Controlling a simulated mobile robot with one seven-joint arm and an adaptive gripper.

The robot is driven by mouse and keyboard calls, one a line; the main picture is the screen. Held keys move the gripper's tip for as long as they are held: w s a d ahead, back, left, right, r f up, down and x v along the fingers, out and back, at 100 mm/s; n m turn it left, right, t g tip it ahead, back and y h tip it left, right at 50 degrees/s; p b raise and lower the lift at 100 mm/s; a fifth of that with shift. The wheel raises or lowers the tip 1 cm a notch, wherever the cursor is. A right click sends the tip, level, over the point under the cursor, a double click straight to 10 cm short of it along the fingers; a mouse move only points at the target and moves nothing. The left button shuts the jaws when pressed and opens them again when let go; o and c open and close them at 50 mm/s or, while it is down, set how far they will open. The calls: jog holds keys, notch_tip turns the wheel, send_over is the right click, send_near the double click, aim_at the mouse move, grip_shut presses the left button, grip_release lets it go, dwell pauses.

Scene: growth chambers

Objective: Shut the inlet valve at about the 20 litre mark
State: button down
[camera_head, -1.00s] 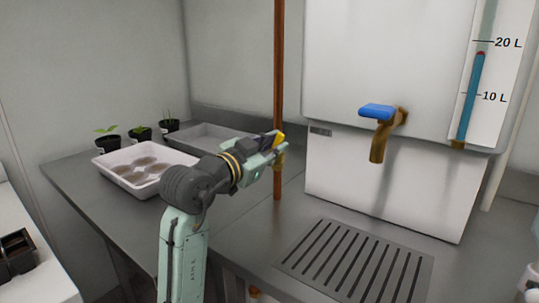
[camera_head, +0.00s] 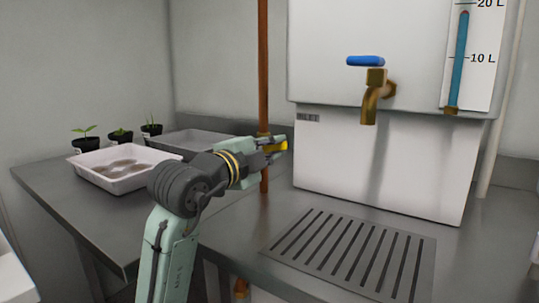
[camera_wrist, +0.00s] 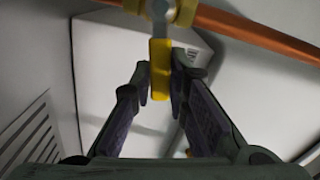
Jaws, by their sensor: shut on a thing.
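The inlet valve's yellow lever (camera_head: 272,148) is by the upright copper pipe (camera_head: 263,55), left of the white tank (camera_head: 380,45). In the wrist view the lever (camera_wrist: 160,68) lies between my fingertips, and its brass body (camera_wrist: 172,10) sits on the pipe. My gripper (camera_head: 270,147) is shut on the lever; in the wrist view the fingers (camera_wrist: 161,85) flank its end. The tank's gauge tube (camera_head: 461,60) shows a blue column with a red top, a little below the 20 L mark.
A brass tap with a blue handle (camera_head: 365,61) juts from the tank above a slotted drain grate (camera_head: 350,252). A white tray (camera_head: 100,178), a grey tray (camera_head: 205,138) and small potted plants (camera_head: 120,137) stand at the left of the bench. Bare bench lies around the grate.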

jog(key=shift+f+m+b, duration=0.75)
jog(key=shift+m+b, duration=0.15)
jog(key=shift+m, duration=0.5)
jog(key=c, duration=1.5)
grip_release()
jog(key=shift+c, duration=0.2)
jog(key=shift+s, duration=0.1)
jog(key=v, duration=1.2)
